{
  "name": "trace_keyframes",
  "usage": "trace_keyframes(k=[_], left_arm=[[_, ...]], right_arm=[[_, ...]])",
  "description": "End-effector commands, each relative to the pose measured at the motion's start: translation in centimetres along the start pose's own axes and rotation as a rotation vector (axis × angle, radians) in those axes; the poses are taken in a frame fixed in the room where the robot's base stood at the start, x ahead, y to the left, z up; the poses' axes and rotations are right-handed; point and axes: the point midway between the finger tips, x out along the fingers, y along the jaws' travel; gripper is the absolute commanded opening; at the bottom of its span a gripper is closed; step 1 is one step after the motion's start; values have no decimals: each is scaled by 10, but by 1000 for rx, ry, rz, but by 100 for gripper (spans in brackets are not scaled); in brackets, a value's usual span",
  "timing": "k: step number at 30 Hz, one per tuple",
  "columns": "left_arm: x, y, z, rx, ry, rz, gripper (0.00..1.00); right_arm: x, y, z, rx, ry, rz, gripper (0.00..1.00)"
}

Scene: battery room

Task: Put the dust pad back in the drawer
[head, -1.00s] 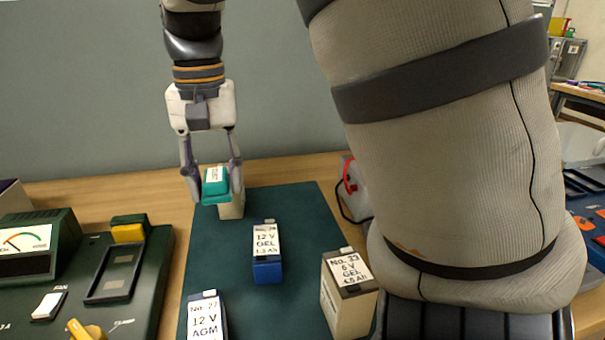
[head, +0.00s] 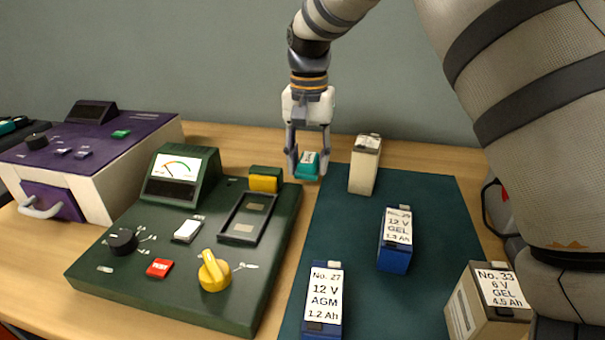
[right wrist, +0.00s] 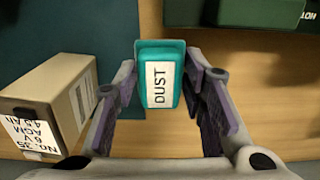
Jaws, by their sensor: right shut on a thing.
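The dust pad (head: 308,166) is a small teal block with a white label. The label reads DUST in the right wrist view (right wrist: 159,82). My right gripper (head: 307,172) is shut on it, pointing down near the back left corner of the mat. A purple and cream unit (head: 150,165) stands at the far left. A purple drawer front (head: 52,202) with a pale handle is on its near side; I cannot tell how far it is open, and its inside is not visible. My left gripper is not in view.
A green tester (head: 190,290) with a meter and yellow knob stands between the unit and the dark green mat (head: 345,240). A beige battery (head: 363,175) stands just right of my right gripper. Other batteries (head: 395,250) stand nearer on the mat. My arm fills the right side.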

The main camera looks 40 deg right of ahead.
Motion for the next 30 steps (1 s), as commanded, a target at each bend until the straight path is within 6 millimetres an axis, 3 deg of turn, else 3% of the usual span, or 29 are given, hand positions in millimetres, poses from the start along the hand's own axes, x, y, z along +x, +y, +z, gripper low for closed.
trace_keyframes(k=[8, 18, 19, 21, 30], left_arm=[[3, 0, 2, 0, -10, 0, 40], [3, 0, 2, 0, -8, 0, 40], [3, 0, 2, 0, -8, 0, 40], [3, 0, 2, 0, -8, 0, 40], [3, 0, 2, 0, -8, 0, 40]], right_arm=[[36, -7, -6, 0, 2, -4, 12], [40, -7, -6, -1, 5, -6, 12], [41, -7, -6, -1, 5, -6, 40], [40, -7, -6, -1, 5, -6, 56], [40, -7, -6, -1, 5, -6, 58]])
